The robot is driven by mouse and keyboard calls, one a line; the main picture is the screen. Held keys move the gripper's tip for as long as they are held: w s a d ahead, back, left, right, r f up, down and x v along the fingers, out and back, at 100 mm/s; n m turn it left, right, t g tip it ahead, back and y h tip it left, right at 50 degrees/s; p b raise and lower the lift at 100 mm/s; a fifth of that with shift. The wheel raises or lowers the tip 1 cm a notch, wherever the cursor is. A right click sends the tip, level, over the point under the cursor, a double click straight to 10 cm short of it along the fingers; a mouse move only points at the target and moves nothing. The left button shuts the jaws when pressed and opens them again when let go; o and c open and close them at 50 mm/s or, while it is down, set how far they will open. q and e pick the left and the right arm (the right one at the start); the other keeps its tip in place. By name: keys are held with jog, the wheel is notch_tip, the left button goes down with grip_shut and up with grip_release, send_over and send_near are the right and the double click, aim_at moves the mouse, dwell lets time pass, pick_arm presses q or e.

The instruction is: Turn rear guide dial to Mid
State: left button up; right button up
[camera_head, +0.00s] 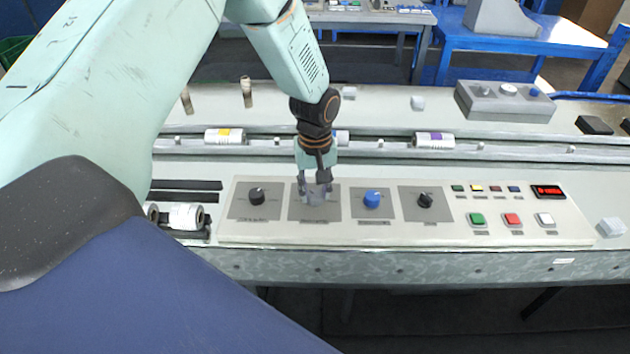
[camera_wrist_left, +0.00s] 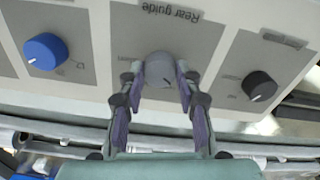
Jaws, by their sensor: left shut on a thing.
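The rear guide dial (camera_wrist_left: 159,70) is a grey round knob on a grey plate labelled "Rear guide" in the left wrist view, where the picture is upside down. My left gripper (camera_wrist_left: 160,88) has a finger on each side of the dial and is shut on it. In the head view my left gripper (camera_head: 315,190) points down onto the second plate from the left and mostly hides the dial. A small pointer mark shows on the dial's edge in the wrist view, but the position it points to is too small to read. My right gripper is in neither view.
A black dial (camera_head: 257,197) stands left of the gripper, a blue dial (camera_head: 372,199) and another black dial (camera_head: 424,201) to its right. Green (camera_head: 477,219), red (camera_head: 512,219) and white (camera_head: 545,219) buttons sit further right. A conveyor with wrapped rolls (camera_head: 434,140) runs behind the panel.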

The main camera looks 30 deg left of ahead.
pick_arm(q)
jog(key=m, duration=0.1)
jog(key=m+p, duration=0.1)
jog(key=m, duration=0.1)
jog(key=shift+s+f+m, duration=0.1)
jog(key=shift+s+m, duration=0.1)
jog(key=shift+m, duration=0.1)
jog(key=m+p, duration=0.1)
jog(key=m, duration=0.3)
jog(key=shift+m, duration=0.3)
jog(key=m, duration=0.4)
jog(key=shift+f+p, duration=0.1)
jog(key=shift+p, duration=0.25)
jog(key=m, duration=0.4)
jog(key=shift+m, duration=0.3)
jog(key=shift+s+m, duration=0.1)
jog(key=shift+m, duration=0.2)
jog(key=o, duration=0.9)
jog(key=shift+o, duration=1.3)
jog(key=shift+w, duration=0.25)
